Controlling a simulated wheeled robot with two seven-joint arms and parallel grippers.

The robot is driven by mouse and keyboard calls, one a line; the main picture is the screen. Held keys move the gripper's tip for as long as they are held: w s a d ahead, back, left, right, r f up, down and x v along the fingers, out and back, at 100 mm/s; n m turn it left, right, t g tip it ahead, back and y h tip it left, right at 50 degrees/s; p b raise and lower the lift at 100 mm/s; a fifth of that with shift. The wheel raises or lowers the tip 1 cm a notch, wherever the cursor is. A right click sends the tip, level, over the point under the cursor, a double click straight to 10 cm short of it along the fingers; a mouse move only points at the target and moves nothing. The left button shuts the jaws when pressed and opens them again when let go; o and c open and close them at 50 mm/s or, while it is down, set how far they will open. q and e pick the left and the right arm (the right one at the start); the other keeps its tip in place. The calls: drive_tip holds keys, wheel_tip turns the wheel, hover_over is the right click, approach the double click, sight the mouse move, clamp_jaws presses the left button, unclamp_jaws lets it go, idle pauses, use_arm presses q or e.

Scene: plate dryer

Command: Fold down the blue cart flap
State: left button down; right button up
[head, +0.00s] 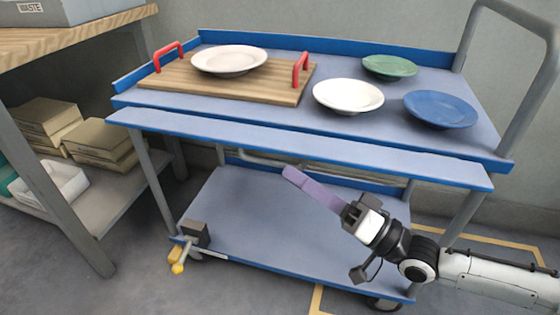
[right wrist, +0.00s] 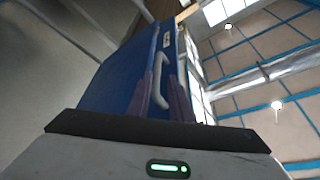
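The blue cart flap (head: 300,146) is a long panel along the front of the cart's top deck. It sticks out toward me, raised and roughly level, just below the deck edge. My right gripper (head: 295,178) is below the flap's front edge, near its middle, with its purple fingers pointing up and left. In the right wrist view, the fingers (right wrist: 163,95) stand apart, with a pale curved handle (right wrist: 158,72) on a blue panel (right wrist: 122,75) showing between and beyond them. I cannot tell whether they touch it. My left gripper is not in view.
The cart's top deck (head: 345,130) holds a wooden tray (head: 210,85) with red handles and a white plate (head: 229,60), plus white (head: 348,96), green (head: 390,67) and blue (head: 440,109) plates. The lower shelf (head: 260,225) is largely clear. A wooden-topped bench (head: 70,45) stands left.

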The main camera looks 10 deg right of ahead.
drive_tip(key=v, duration=0.4)
drive_tip(key=shift+a, duration=0.1)
drive_tip(key=c, duration=0.4)
drive_tip(key=s+a+f+n+g, duration=0.1)
drive_tip(key=s+a+f, duration=0.1)
drive_tip(key=a, duration=0.2)
drive_tip(key=s+a+f+n+g+h, duration=0.1)
drive_tip(key=s+a+f, duration=0.1)
drive_tip(key=a, duration=0.2)
drive_tip(key=s+a+f+n+g+h, duration=0.1)
drive_tip(key=s+a+f, duration=0.1)
drive_tip(key=a+f, duration=0.1)
drive_tip(key=shift+s+a, duration=0.1)
drive_tip(key=shift+a, duration=0.65)
clamp_jaws()
drive_tip(key=s+d+f+g+h, duration=0.4)
drive_tip(key=s+d+f+h, duration=0.2)
drive_tip(key=f, duration=0.5)
drive_tip(key=shift+s+d+f+h, duration=0.2)
drive_tip(key=shift+s+d+h, duration=0.2)
drive_tip(key=shift+s+h, duration=0.4)
drive_tip(key=shift+n, duration=0.3)
